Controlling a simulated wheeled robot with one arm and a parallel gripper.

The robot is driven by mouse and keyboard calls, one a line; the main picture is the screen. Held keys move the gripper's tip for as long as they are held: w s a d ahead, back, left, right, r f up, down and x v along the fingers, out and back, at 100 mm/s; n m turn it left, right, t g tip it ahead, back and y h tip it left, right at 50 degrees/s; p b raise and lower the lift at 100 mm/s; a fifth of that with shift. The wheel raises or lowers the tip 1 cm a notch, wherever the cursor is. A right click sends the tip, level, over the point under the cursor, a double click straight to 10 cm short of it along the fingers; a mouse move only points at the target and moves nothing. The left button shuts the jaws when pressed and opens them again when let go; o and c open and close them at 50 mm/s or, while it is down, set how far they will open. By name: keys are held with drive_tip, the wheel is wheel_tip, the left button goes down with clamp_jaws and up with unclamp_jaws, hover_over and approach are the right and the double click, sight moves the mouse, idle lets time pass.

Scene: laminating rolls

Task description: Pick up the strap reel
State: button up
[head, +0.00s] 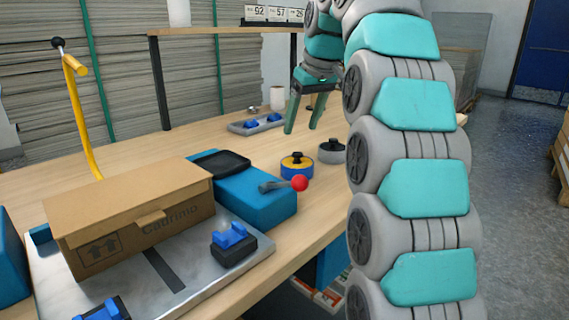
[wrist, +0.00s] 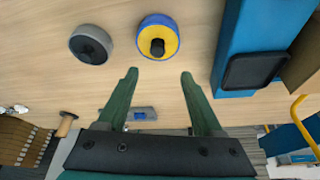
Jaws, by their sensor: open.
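Two round reels lie on the wooden bench; I cannot tell for certain which is the strap reel. One is yellow with a blue rim and a black hub, the yellow-blue reel (head: 291,171), also in the wrist view (wrist: 171,42). The grey reel (head: 332,154) with a black hub lies to its right, and left of it in the wrist view (wrist: 78,46). My gripper (head: 301,130) is open and empty above the bench, behind the reels in the head view. In the wrist view its fingertips (wrist: 159,75) stand apart, with the yellow-blue reel beyond the gap between them.
A blue machine (head: 262,200) with a red-knobbed lever stands left of the yellow-blue reel. A cardboard box (head: 130,225) sits on a metal plate at the front left. A small tray with blue parts (head: 257,125) and a white cup (head: 277,98) are further back.

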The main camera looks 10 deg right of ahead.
sight(297, 153)
drive_tip(key=b+x, duration=0.1)
drive_tip(key=x, duration=0.1)
drive_tip(key=shift+f+b, duration=0.35)
drive_tip(key=shift+b, duration=0.05)
drive_tip(key=shift+w+d+f+b, duration=0.1)
drive_tip(key=shift+w+f+b, duration=0.1)
drive_tip(key=shift+f+b, duration=0.55)
drive_tip(key=shift+w+f+p, duration=0.1)
drive_tip(key=shift+f+p, duration=0.2)
drive_tip(key=shift+f, duration=0.35)
drive_tip(key=shift+x, duration=1.1)
clamp_jaws()
